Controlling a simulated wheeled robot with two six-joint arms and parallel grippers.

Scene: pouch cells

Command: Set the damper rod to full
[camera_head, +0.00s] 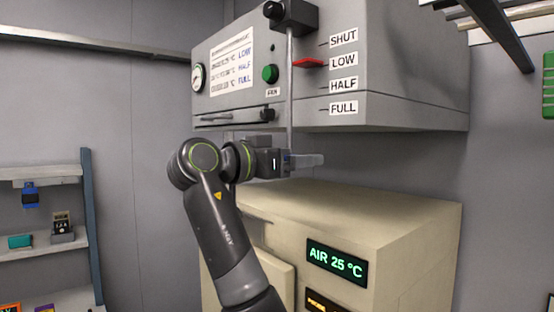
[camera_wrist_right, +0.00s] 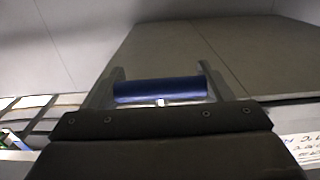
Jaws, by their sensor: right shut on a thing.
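The damper rod (camera_head: 290,95) hangs upright from a black block (camera_head: 291,15) on the grey hood (camera_head: 400,90). Its red pointer (camera_head: 307,63) is level with the LOW label (camera_head: 343,61); SHUT is above, HALF and FULL (camera_head: 343,108) below. My right gripper (camera_head: 302,161) is at the rod's lower end, below the hood's bottom edge. In the right wrist view a blue cylindrical handle (camera_wrist_right: 160,90) lies between the two fingers, and the gripper is shut on it. My left gripper is not in view.
A beige cabinet (camera_head: 350,210) with a green display reading AIR 25 °C (camera_head: 336,262) stands below my gripper. The hood front carries a gauge (camera_head: 198,77), a green button (camera_head: 270,74) and a bar handle (camera_head: 235,116). Shelves (camera_head: 45,240) stand at left.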

